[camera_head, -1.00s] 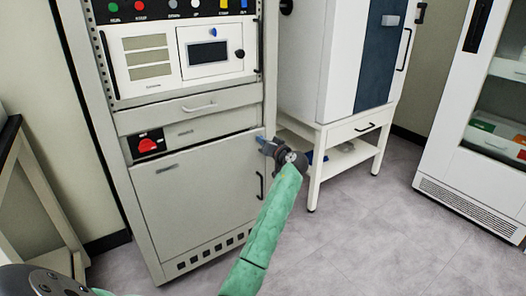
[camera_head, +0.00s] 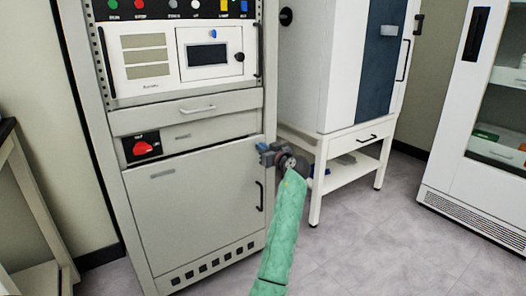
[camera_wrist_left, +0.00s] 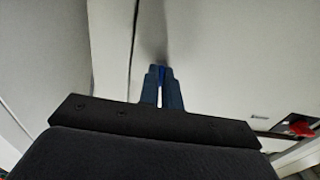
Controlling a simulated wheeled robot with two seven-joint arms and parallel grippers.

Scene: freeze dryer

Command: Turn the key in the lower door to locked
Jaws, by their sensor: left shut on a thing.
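The lower door (camera_head: 195,215) is a pale grey panel at the bottom of the rack cabinet, and it looks closed. It has a black handle (camera_head: 259,195) on its right edge. My left gripper (camera_head: 266,152) is at the door's upper right corner, above the handle. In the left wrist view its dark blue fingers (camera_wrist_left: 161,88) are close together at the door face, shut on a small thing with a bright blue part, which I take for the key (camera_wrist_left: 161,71). The fingers hide most of it, so its angle cannot be told. My right gripper is not in view.
A red rotary switch (camera_head: 143,148) sits above the door at the left and also shows in the wrist view (camera_wrist_left: 302,128). A drawer (camera_head: 190,112) is above it. A white cabinet on a stand (camera_head: 322,165) stands close at right. The floor at right is clear.

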